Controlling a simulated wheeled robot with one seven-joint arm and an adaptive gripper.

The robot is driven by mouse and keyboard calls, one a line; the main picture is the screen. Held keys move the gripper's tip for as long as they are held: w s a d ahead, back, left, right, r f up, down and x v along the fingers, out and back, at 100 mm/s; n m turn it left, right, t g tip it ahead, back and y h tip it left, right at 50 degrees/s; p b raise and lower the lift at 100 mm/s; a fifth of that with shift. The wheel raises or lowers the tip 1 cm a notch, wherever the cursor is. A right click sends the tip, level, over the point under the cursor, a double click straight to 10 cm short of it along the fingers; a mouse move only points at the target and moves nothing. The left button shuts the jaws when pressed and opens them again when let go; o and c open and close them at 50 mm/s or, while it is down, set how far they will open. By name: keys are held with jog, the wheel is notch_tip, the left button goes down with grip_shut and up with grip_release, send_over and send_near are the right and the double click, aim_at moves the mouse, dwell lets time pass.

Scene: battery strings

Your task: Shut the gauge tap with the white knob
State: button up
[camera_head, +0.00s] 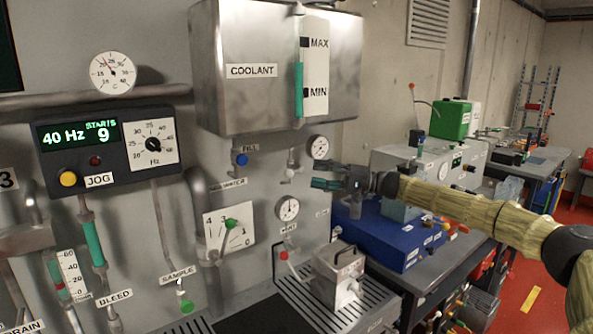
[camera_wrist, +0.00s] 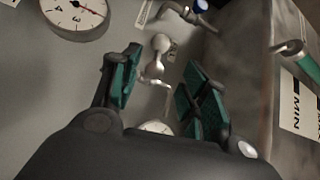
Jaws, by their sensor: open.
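The gauge tap with the white knob (camera_head: 290,172) is on the grey panel below the coolant tank, left of a small round gauge (camera_head: 319,147). In the wrist view the pale knob (camera_wrist: 160,43) and its short stem show between and just beyond my fingers. My gripper (camera_head: 318,176) is open and empty, with teal pads, to the right of the tap in the head view. In the wrist view my gripper (camera_wrist: 160,68) has one finger on each side of the tap, and I see no clear contact. How far the tap is turned is hard to tell.
A blue-knobbed fill tap (camera_head: 240,159) is left of the white knob. The coolant tank (camera_head: 225,95) juts out above. Another round gauge (camera_head: 287,209) and a red-knobbed tap (camera_head: 284,255) are below. A metal box (camera_head: 338,270) stands on the grating.

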aim_at(299, 171)
jog(key=a+p, duration=0.1)
jog(key=a, duration=0.1)
jog(key=a+p, duration=0.1)
jog(key=a, duration=0.1)
jog(key=w+a+p, duration=0.1)
jog(key=a, duration=0.2)
jog(key=shift+w+r, duration=0.1)
jog(key=shift+r, duration=0.25)
jog(key=shift+w+a+f, duration=0.1)
jog(key=shift+w+a, duration=0.05)
jog(key=shift+a, duration=0.15)
jog(key=c, duration=1)
